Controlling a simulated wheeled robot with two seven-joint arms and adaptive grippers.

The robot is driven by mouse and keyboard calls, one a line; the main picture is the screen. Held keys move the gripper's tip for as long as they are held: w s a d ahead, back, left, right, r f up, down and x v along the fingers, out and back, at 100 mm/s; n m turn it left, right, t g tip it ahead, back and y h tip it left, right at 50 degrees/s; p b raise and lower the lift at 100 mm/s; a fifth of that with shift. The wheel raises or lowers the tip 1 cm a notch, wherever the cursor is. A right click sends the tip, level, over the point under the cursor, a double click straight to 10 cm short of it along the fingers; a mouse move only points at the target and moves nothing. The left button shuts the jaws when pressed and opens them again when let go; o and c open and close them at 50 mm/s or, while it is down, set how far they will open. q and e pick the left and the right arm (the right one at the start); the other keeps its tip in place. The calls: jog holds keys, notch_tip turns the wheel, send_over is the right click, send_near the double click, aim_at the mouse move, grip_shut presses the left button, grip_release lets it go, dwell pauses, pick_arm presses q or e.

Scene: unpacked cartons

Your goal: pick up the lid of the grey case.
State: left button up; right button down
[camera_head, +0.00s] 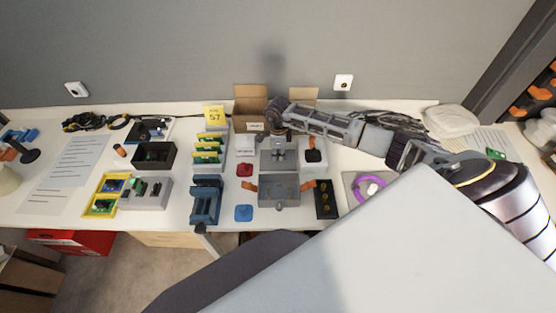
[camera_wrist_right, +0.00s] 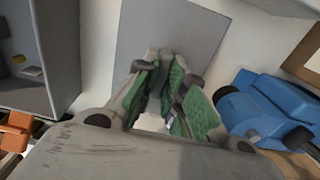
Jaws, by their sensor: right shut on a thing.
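The grey case (camera_head: 278,190) stands open on the white table, with orange parts at its sides. The grey lid (camera_head: 266,161) is just behind it in the head view, a flat panel under my right gripper (camera_head: 278,142). In the right wrist view the lid (camera_wrist_right: 185,28) fills the upper middle, and the green-padded fingers of my right gripper (camera_wrist_right: 168,68) are closed over it. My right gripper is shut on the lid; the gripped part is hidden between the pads. I cannot tell whether the lid touches the table. My left gripper is out of view.
A blue vise (camera_head: 206,198) stands left of the case; it also shows in the right wrist view (camera_wrist_right: 265,105). A black tray (camera_head: 326,200) is close on the right. An open cardboard box (camera_head: 250,104) stands behind. Small red and blue pieces lie left of the case.

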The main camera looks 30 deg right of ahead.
aim_at(278, 156)
jog(key=shift+r, duration=0.1)
jog(key=shift+r, duration=0.7)
pick_arm(q)
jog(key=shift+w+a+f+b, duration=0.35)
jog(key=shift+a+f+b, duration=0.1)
jog(key=shift+b, duration=0.05)
pick_arm(e)
notch_tip(278, 156, up, 8)
jog(key=shift+r, duration=0.25)
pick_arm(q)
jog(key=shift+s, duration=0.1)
